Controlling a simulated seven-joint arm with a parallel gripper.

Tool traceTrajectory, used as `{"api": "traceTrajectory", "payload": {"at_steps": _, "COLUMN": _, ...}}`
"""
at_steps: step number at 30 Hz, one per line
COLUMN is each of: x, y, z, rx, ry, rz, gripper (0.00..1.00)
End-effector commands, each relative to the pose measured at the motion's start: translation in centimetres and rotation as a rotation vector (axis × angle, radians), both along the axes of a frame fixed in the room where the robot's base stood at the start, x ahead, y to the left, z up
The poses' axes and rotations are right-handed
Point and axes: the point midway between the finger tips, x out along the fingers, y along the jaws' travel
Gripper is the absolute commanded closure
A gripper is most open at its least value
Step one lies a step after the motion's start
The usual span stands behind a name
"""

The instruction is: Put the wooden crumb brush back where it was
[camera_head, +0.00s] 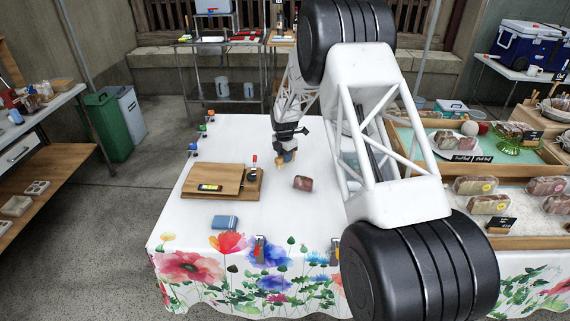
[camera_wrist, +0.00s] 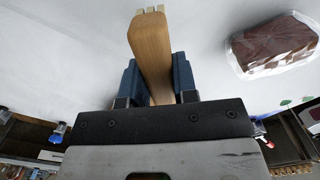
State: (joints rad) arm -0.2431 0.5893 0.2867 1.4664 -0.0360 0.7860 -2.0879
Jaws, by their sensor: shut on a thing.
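The wooden crumb brush (camera_wrist: 150,50) is a pale wooden piece held between the blue finger pads of my gripper (camera_wrist: 157,80) in the wrist view. My gripper is shut on it. In the head view my gripper (camera_head: 286,152) is over the white-covered table, right of the wooden board, with a bit of the brush (camera_head: 279,161) showing below it. I cannot tell whether the brush touches the cloth.
A wrapped brown loaf (camera_head: 303,183) lies close by on the table (camera_head: 240,135); it also shows in the wrist view (camera_wrist: 275,43). A wooden board (camera_head: 198,179) and a blue box (camera_head: 224,222) are to the left. Trays of baked goods (camera_head: 462,172) stand right.

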Motion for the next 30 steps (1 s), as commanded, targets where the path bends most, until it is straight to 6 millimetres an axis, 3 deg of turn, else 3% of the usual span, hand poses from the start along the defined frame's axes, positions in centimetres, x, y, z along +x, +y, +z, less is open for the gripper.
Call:
{"api": "traceTrajectory", "payload": {"at_steps": 8, "x": 0.0, "y": 0.0, "z": -0.1, "rx": 0.0, "ry": 0.0, "rz": 0.0, "gripper": 1.0}}
{"api": "traceTrajectory", "payload": {"at_steps": 21, "x": 0.0, "y": 0.0, "z": -3.7, "rx": 0.0, "ry": 0.0, "rz": 0.0, "gripper": 1.0}}
{"api": "traceTrajectory", "payload": {"at_steps": 30, "x": 0.0, "y": 0.0, "z": -3.7, "rx": 0.0, "ry": 0.0, "rz": 0.0, "gripper": 1.0}}
